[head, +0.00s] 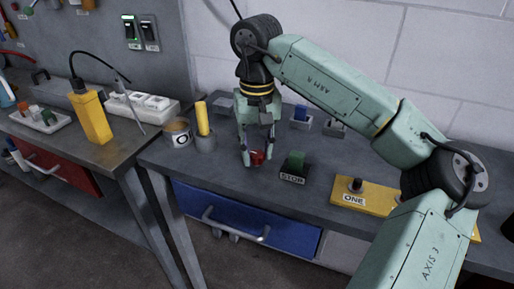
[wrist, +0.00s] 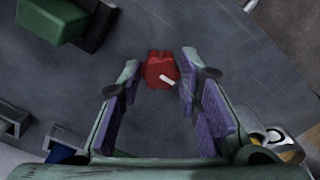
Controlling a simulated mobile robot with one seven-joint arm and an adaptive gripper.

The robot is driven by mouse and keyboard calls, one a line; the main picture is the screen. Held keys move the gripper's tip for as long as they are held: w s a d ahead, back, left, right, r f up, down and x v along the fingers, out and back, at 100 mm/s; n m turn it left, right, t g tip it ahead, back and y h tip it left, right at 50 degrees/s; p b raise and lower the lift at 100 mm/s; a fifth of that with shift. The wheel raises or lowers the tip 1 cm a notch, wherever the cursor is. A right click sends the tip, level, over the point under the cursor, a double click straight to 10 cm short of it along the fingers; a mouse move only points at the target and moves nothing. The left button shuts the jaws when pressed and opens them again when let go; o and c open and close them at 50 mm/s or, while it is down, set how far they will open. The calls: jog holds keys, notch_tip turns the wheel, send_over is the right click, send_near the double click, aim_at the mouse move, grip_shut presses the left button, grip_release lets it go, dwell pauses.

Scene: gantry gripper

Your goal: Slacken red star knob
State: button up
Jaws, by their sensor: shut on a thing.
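The red star knob (head: 258,157) is low at the bench top, between the fingertips of my gripper (head: 257,160). In the wrist view the red knob (wrist: 160,70) shows a lobed top with a white mark pointing to the lower right. My gripper (wrist: 158,82) points down over it, with its purple-padded fingers on either side, shut on the knob. What the knob is mounted on is hidden.
A yellow plate labelled ONE (head: 366,195) lies farther right. A cup with a yellow cylinder (head: 203,120) and a tin (head: 178,132) stand to the left.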

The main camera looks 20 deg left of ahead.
aim_at(257, 154)
dwell(0.3)
jog(key=o, duration=1.1)
jog(key=shift+o, duration=0.2)
notch_tip(257, 154, up, 12)
